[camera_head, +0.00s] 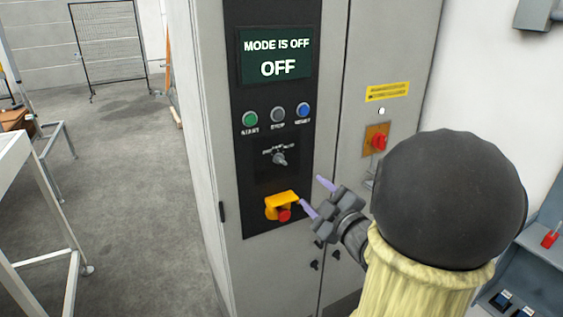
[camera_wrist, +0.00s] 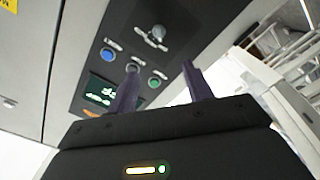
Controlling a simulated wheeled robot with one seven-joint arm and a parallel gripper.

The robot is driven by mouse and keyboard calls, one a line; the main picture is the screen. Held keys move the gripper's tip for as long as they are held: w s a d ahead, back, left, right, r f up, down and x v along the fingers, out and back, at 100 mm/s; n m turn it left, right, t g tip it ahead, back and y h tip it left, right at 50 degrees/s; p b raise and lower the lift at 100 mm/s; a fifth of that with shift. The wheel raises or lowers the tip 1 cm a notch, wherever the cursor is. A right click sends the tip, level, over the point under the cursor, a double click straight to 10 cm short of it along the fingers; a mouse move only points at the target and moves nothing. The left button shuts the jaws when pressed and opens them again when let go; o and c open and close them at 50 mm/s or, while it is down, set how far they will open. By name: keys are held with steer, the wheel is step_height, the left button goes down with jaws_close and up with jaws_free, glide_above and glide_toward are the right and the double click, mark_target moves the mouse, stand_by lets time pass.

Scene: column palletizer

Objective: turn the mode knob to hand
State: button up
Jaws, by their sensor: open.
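The mode knob (camera_head: 279,158) is a small grey knob on the black panel of the cabinet, below a row of buttons. In the wrist view the knob (camera_wrist: 157,33) shows beyond and above my fingertips. The display (camera_head: 276,55) reads "MODE IS OFF" and "OFF". My gripper (camera_head: 313,196) is open and empty, with its purple fingers apart. In the head view it is to the right of and below the knob, near the yellow-shrouded red button. In the wrist view my gripper (camera_wrist: 160,66) does not appear to touch the knob.
Green (camera_head: 250,119), grey (camera_head: 278,114) and blue (camera_head: 303,110) buttons sit above the knob. A red emergency button (camera_head: 284,214) under a yellow shroud (camera_head: 281,198) is below it. A red rotary switch (camera_head: 379,142) is on the right door. Open floor (camera_head: 130,170) lies to the left.

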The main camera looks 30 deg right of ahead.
mark_target(281, 162)
steer(key=w+p, duration=0.2)
steer(key=w, duration=0.3)
steer(key=w+p, duration=0.3)
steer(key=w, duration=0.2)
steer(key=w+p, duration=0.3)
steer(key=w, duration=0.3)
steer(key=shift+a, duration=0.25)
steer(key=shift+w, duration=0.5)
steer(key=c, duration=1)
